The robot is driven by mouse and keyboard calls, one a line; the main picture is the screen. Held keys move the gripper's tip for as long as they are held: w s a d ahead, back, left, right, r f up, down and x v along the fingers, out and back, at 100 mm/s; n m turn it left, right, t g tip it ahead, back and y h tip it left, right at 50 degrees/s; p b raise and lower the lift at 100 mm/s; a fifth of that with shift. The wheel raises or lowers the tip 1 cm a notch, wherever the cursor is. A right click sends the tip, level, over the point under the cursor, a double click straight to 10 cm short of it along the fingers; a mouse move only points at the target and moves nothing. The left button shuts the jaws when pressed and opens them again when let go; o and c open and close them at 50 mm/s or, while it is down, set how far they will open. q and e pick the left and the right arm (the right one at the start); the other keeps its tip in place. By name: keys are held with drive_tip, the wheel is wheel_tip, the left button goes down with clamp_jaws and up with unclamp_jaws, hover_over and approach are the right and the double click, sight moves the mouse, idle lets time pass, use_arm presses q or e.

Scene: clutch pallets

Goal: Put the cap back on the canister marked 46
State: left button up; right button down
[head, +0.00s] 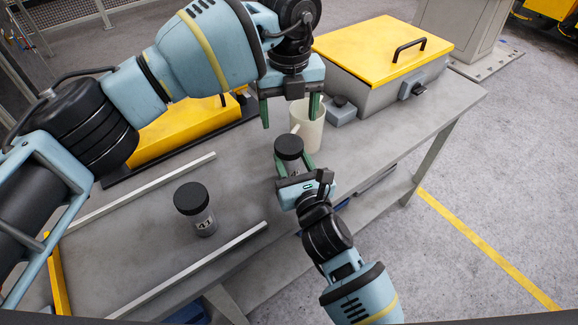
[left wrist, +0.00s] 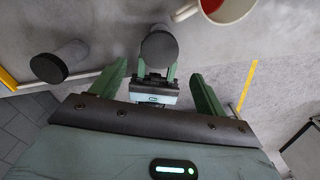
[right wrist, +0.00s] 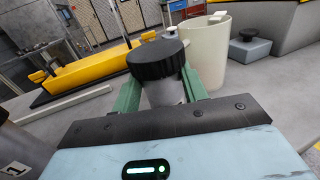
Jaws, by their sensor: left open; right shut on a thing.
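My right gripper (head: 291,166) is shut on a grey canister (right wrist: 162,94) with a black cap (head: 289,147) on its top. The canister looks upright; its marking is hidden and whether the cap is fully seated cannot be told. The cap also shows in the left wrist view (left wrist: 159,49). My left gripper (head: 289,110) is open and empty above this canister, its fingers pointing down. A second canister (head: 204,222) with a black cap (head: 191,198) stands upright on the table at the left. Its label is too small to read surely.
A pale mug (head: 311,130) with a red inside stands close behind the held canister. A grey box with a yellow lid (head: 383,48) is at the back right, a yellow bin (head: 180,130) at the back left. Two metal rails (head: 195,268) flank the second canister.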

sight(289, 143)
idle(0.3)
use_arm(q)
drive_tip(key=shift+f, duration=3.95)
drive_tip(key=c, duration=0.9)
drive_tip(key=o, duration=1)
drive_tip(key=shift+r, duration=0.1)
drive_tip(key=shift+r, duration=2.2)
drive_tip(key=o, duration=0.5)
drive_tip(key=shift+c, duration=0.2)
